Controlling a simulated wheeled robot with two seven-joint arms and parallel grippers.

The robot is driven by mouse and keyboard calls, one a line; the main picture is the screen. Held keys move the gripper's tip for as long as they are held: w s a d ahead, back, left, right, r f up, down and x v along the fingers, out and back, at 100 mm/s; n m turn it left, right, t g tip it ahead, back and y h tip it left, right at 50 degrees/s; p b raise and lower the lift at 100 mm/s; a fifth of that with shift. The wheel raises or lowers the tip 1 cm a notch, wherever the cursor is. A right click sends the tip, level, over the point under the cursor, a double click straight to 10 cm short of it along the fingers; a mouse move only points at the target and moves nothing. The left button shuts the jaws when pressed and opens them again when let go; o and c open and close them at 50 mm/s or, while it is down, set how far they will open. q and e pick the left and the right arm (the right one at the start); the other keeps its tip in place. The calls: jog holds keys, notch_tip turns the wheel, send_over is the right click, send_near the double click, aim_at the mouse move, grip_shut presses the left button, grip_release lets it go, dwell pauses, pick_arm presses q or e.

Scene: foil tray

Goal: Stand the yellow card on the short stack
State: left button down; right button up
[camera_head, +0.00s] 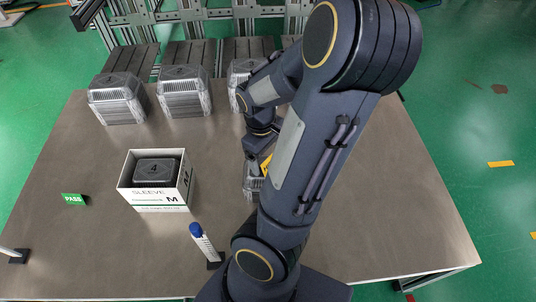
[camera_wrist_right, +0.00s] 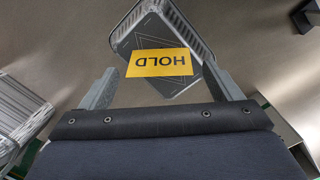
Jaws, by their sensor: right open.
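The yellow card (camera_wrist_right: 160,63), marked HOLD, is at the top of the short stack (camera_wrist_right: 148,35) of foil trays in the right wrist view. It lies over the dark lid near its close edge; I cannot tell how upright it is. In the head view the card (camera_head: 266,164) and the short stack (camera_head: 252,186) are partly hidden by my right arm. My right gripper (camera_wrist_right: 160,68) is open, its fingers on either side of the card with a gap at each side. In the head view the right gripper (camera_head: 256,167) is at the card. My left gripper is not in view.
Taller tray stacks stand at the back: left (camera_head: 116,100), middle (camera_head: 184,92) and one partly behind my arm (camera_head: 238,76). A white SLEEVE box (camera_head: 150,197) holds a tray marked 4. The table's left front is mostly clear.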

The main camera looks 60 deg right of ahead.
notch_tip(320, 180, up, 11)
jog(key=w+p, duration=0.1)
jog(key=p, duration=0.3)
jog(key=w+a+r+t+y, duration=0.2)
jog(key=a+t, duration=0.1)
jog(key=a, duration=0.8)
jog(key=w+a+r+t+y, duration=0.2)
jog(key=a+r+t, duration=0.1)
jog(key=a, duration=0.9)
jog(key=shift+w+a+r+n+t, duration=0.15)
jog(key=shift+a+r+n+t, duration=0.05)
jog(key=shift+r+n+t, duration=0.2)
notch_tip(320, 180, up, 11)
jog(key=p, duration=1)
jog(key=shift+f, duration=0.45)
jog(key=shift+c, duration=0.4)
